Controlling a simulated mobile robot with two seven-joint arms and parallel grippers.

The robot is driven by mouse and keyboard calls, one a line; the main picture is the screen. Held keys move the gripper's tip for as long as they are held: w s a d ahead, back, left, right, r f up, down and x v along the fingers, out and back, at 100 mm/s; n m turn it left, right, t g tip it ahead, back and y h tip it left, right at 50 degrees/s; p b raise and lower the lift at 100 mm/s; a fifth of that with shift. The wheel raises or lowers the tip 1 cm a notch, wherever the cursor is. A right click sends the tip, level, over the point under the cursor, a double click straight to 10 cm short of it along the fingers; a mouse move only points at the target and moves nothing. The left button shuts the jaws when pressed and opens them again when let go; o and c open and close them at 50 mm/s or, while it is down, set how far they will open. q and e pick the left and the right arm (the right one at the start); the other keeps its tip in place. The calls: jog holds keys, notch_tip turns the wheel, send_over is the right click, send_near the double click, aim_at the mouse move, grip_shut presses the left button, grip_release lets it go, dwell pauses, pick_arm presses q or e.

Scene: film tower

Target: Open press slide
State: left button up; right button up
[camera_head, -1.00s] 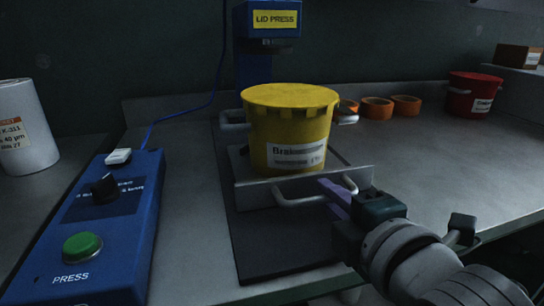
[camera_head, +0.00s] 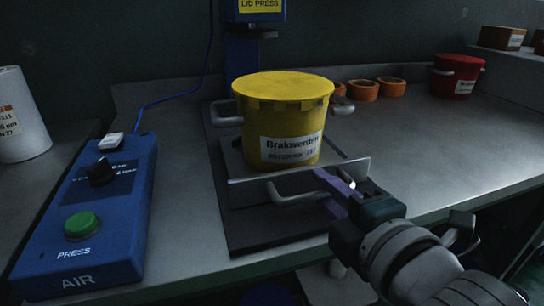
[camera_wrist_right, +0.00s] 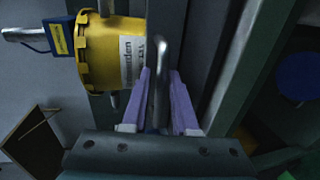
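The press slide (camera_head: 335,171) is a grey metal plate with an upright front lip and a bar handle (camera_head: 283,196). It stands over a dark base (camera_head: 250,240) beneath the lid press (camera_head: 243,60). A yellow lidded bucket (camera_head: 285,120) stands upright on the slide. My right gripper (camera_head: 330,186) is at the right part of the handle. My left gripper is not in view.
A blue control box (camera_head: 90,215) with a green button (camera_head: 82,226) lies left of the slide. A white roll (camera_head: 20,115) stands far left. Orange rings (camera_head: 363,90) and a red bucket (camera_head: 455,76) stand at the back right. The bench right of the slide is clear.

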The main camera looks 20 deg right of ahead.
jog(key=p+v, duration=0.2)
jog(key=v, duration=0.8)
dwell(0.3)
